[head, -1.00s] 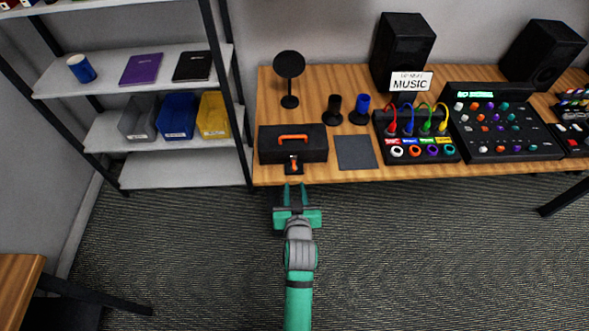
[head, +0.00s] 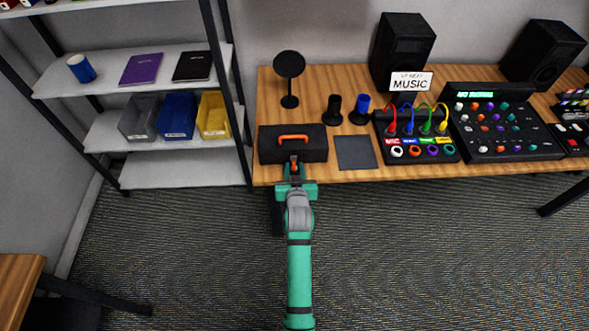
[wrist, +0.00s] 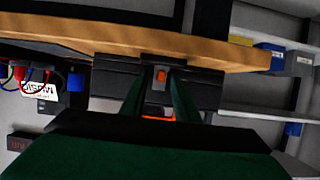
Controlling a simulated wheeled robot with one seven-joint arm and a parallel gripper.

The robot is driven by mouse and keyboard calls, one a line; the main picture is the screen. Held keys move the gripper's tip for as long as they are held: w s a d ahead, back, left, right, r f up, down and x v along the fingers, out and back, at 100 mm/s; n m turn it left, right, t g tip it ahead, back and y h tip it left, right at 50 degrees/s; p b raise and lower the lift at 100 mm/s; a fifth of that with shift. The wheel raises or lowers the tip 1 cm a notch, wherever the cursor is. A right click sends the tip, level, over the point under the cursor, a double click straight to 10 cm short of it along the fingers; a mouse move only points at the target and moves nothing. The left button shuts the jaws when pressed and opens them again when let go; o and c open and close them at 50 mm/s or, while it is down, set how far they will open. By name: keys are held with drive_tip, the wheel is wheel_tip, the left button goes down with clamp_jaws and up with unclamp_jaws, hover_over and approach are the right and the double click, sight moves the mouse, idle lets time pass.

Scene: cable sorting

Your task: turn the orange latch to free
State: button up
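The orange latch (head: 294,167) is on the front of a black case with an orange handle (head: 293,138), at the front edge of the wooden desk. In the wrist view the latch (wrist: 161,76) shows small and orange between my fingers. My gripper (head: 294,167) is at the latch, its fingers on either side of it. In the wrist view my gripper (wrist: 160,82) has its fingers apart, with the latch between their tips. I cannot tell whether the fingers touch it.
A dark square pad (head: 356,152) lies right of the case. A mixer panel with coloured cables (head: 417,140) is further right. The shelf rack (head: 175,147) stands to the left. The floor in front of the desk is clear.

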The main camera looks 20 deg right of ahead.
drive_tip(key=shift+c, duration=0.3)
clamp_jaws()
